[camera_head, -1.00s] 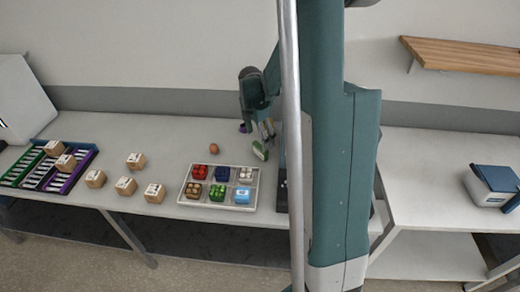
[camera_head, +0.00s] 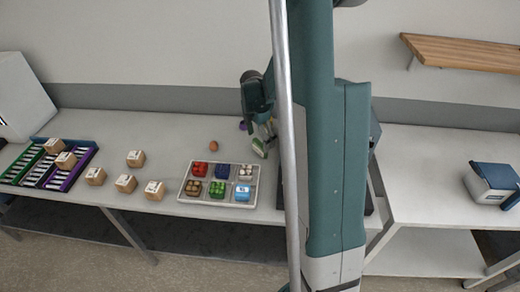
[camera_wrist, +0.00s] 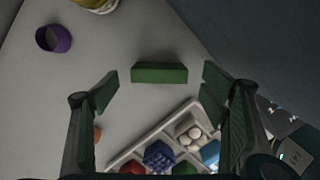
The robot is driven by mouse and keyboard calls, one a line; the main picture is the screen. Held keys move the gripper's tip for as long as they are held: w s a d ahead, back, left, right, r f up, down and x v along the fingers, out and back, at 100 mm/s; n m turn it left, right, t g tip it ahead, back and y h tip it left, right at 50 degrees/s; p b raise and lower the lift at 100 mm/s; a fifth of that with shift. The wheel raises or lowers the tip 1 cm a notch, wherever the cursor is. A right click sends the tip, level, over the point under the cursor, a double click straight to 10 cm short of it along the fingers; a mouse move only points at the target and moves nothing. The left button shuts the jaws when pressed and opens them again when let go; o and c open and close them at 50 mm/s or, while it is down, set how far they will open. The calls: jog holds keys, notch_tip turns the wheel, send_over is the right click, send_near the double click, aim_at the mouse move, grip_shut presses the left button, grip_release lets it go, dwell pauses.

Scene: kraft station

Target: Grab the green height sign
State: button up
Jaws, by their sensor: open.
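The green height sign (camera_wrist: 159,73) shows in the wrist view as a green block on the pale table, just ahead of and between the open fingers. In the head view the green sign (camera_head: 259,147) stands behind the tray's right end, directly by my gripper (camera_head: 263,133). In the wrist view my gripper (camera_wrist: 163,94) is open, with a finger on each side and nothing between them. The sign appears apart from both fingers. From above, its face and lettering cannot be seen.
A tray (camera_head: 181,199) with coloured items in compartments lies in front of the sign. A purple ring (camera_wrist: 53,38) and a brown egg (camera_head: 213,146) are nearby. Several cardboard boxes (camera_head: 125,184) stand left. A dark device (camera_wrist: 299,157) is at the right in the wrist view.

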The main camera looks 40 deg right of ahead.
aim_at(260, 144)
dwell(0.3)
jog(key=shift+d+f, duration=0.15)
jog(key=shift+f, duration=2.4)
jog(key=c, duration=1)
jog(key=shift+c, duration=0.2)
jog(key=shift+r, duration=0.1)
jog(key=shift+w+r, duration=0.1)
jog(key=shift+r, duration=4.8)
